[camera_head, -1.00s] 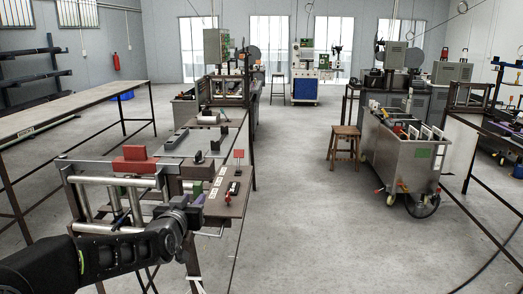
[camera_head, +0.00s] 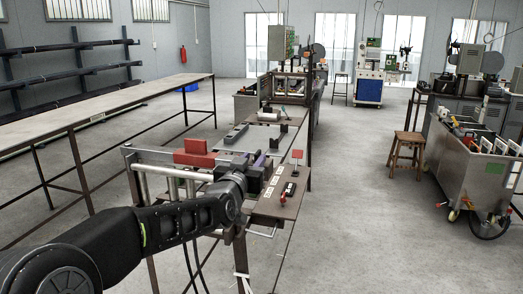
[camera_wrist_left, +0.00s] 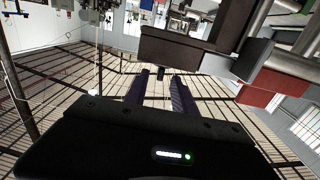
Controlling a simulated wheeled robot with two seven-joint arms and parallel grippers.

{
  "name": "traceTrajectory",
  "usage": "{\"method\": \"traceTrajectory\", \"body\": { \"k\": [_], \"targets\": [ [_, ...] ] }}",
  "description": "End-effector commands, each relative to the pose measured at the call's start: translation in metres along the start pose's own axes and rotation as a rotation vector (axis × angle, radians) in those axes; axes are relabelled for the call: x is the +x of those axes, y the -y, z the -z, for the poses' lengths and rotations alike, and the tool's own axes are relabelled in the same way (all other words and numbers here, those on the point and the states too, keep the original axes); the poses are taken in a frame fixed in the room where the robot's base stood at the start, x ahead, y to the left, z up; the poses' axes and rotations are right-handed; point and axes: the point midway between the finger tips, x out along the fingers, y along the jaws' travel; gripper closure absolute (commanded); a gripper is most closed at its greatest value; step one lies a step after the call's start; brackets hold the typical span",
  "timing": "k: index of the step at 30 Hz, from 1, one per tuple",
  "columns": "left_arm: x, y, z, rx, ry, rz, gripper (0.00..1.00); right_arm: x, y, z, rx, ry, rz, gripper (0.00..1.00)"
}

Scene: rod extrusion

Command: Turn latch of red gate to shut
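A red block (camera_head: 195,152), with a second red piece just in front of it, sits on the metal-framed machine table. I take it for the red gate; I cannot make out its latch clearly. A red face also shows at the right of the left wrist view (camera_wrist_left: 257,96), beside dark and grey blocks. My left gripper (camera_head: 264,160) is over the table, to the right of the red block and apart from it. My right gripper is not in view.
A small red sign (camera_head: 297,154) stands on the brown side plate right of my left gripper. A long bench (camera_head: 90,105) stands at left. A wooden stool (camera_head: 408,140) and a steel cart (camera_head: 470,165) stand at right. The floor between is clear.

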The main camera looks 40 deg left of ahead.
Motion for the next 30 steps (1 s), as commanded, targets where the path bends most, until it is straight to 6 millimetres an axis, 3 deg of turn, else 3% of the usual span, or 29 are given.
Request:
{"method": "traceTrajectory", "body": {
  "k": [5, 18, 28, 30],
  "targets": [
    [0.013, 0.0, 0.001, 0.002, 0.002, 0.0, 0.69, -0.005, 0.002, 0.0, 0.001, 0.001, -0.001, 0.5],
    [0.073, 0.0, 0.001, 0.001, 0.002, 0.0, 0.69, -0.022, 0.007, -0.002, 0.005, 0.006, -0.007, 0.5],
    [0.077, 0.0, -0.001, 0.0, 0.001, 0.0, 0.69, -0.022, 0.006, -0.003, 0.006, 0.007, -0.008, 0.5],
    [0.077, 0.0, 0.0, 0.0, 0.001, 0.0, 0.74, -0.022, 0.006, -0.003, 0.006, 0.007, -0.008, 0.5]
  ]
}}
